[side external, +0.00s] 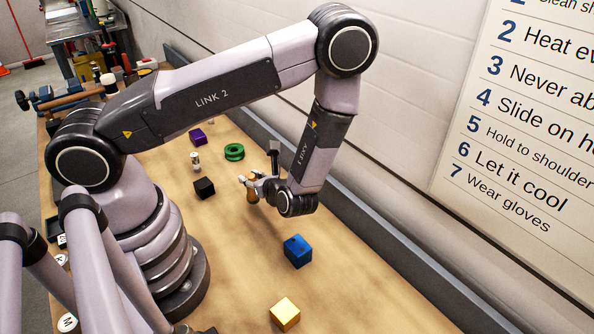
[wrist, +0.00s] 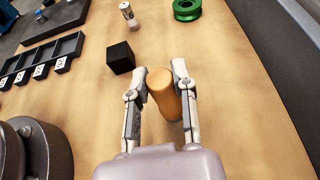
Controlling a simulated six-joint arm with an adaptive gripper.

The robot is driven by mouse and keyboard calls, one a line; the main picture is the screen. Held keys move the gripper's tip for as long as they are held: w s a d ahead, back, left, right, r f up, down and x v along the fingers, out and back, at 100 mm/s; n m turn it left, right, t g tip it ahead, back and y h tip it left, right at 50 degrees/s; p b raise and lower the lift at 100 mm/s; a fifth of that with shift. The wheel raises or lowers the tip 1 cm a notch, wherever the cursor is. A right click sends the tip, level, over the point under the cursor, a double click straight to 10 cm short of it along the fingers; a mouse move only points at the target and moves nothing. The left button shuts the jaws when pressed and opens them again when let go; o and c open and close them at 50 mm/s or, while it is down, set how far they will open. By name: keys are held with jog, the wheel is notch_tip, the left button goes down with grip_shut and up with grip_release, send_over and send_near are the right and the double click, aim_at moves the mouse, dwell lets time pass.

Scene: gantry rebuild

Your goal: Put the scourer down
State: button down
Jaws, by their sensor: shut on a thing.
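My gripper (side external: 256,182) is low over the middle of the wooden bench. Its two fingers (wrist: 160,72) are shut on an orange-brown cylinder, which stands roughly upright between them. The cylinder (wrist: 163,95) shows clearly in the wrist view, with its rounded top at the fingertips. In the side view the cylinder (side external: 252,196) is small and partly hidden by the gripper. I cannot tell whether its lower end touches the bench. Nothing in view looks plainly like a scourer; this cylinder is the only thing held.
A black cube (wrist: 120,57) is just left of the fingers. A green ring (side external: 234,152), a small white-and-brown jar (side external: 195,160) and a purple block (side external: 198,136) lie beyond. A blue block (side external: 298,251) and a yellow block (side external: 285,314) are nearer. A labelled black tray (wrist: 42,60) is left.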

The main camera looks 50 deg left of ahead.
jog(key=shift+f, duration=1.1)
jog(key=shift+f, duration=0.1)
jog(key=c, duration=0.9)
grip_release()
